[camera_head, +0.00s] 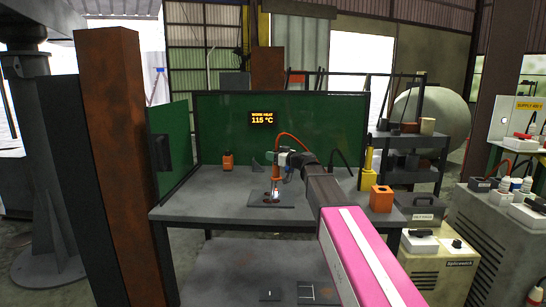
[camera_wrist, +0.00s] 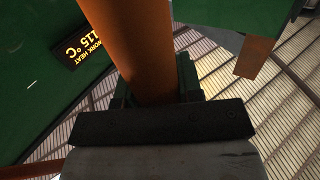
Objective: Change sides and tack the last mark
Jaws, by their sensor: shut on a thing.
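My gripper (camera_wrist: 152,98) is shut on an orange torch (camera_wrist: 130,40), whose thick handle fills the top middle of the wrist view. In the head view the orange torch (camera_head: 275,175) points down over a dark flat workpiece (camera_head: 262,198) on the grey table (camera_head: 215,208). The fingers are small and partly hidden by my arm in the head view. The marks on the plate are too small to tell apart.
Green screens (camera_head: 225,115) stand behind and left of the table. A display (camera_head: 263,118) reads "WORK HEAT 115 °C". An orange bottle (camera_head: 228,160) stands behind the plate, an orange box (camera_head: 381,198) on the right. A rusty column (camera_head: 120,160) stands at left.

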